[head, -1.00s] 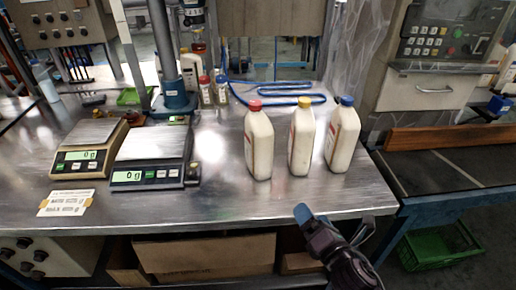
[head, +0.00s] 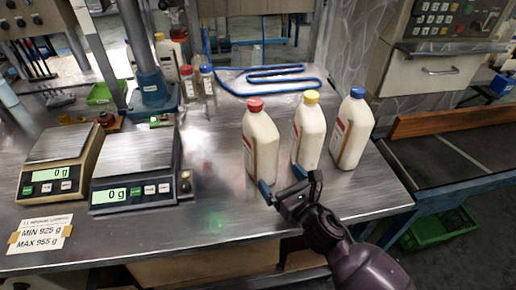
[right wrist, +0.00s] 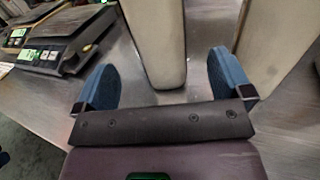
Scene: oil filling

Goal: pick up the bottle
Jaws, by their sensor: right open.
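Three cream-white bottles stand upright in a row on the metal table: one with a red cap (head: 261,143), one with a yellow cap (head: 309,135) and one with a blue cap (head: 352,132). My right gripper (head: 281,182) is open and empty, low in front of the red-capped bottle. In the right wrist view, its blue fingertips (right wrist: 163,72) are spread to either side of the lower part of that bottle (right wrist: 158,40); whether they reach around it I cannot tell. The yellow-capped bottle (right wrist: 268,35) stands just beyond the right finger there. My left gripper is not in view.
Two scales (head: 55,165) (head: 133,170) reading 0 g stand at left, with a weight label (head: 40,234) in front. Small bottles (head: 188,84) and a blue stand (head: 152,92) are behind. The table's front edge lies below my gripper. A green crate (head: 440,228) is at lower right.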

